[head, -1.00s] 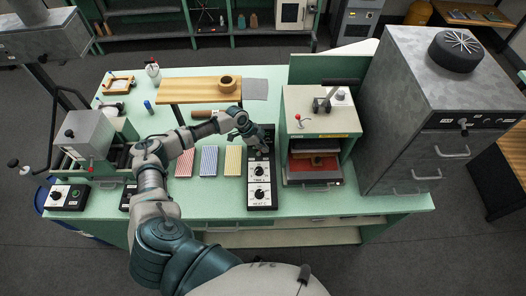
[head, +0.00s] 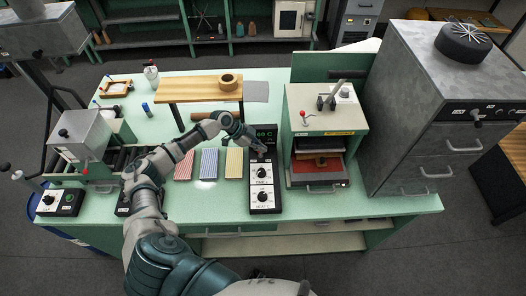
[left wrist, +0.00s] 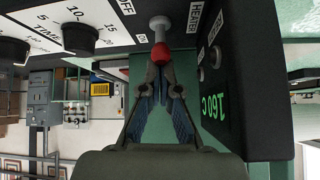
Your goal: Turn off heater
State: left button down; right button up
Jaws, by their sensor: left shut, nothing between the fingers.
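The black control box with a white dial panel (head: 265,199) stands on the green table, left of the press. My left gripper (head: 259,150) is over the upper part of the box. In the left wrist view, my left gripper (left wrist: 161,62) is shut and empty, its fingertips at the red tip; whether they touch it I cannot tell. My right gripper is not in view.
The press (head: 322,121) stands close to the right of the box. Red, blue and yellow striped pieces (head: 209,164) lie to the left. A wooden stand (head: 198,88) is behind. A grey cabinet (head: 432,95) is at the right.

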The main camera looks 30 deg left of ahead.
pick_arm(q)
jog(key=shift+s+f, duration=0.1)
jog(key=shift+f, duration=0.05)
jog(key=shift+w+d, duration=0.25)
jog(key=shift+d, duration=0.1)
jog(key=shift+w+d+f, duration=0.25)
jog(key=shift+d, duration=0.05)
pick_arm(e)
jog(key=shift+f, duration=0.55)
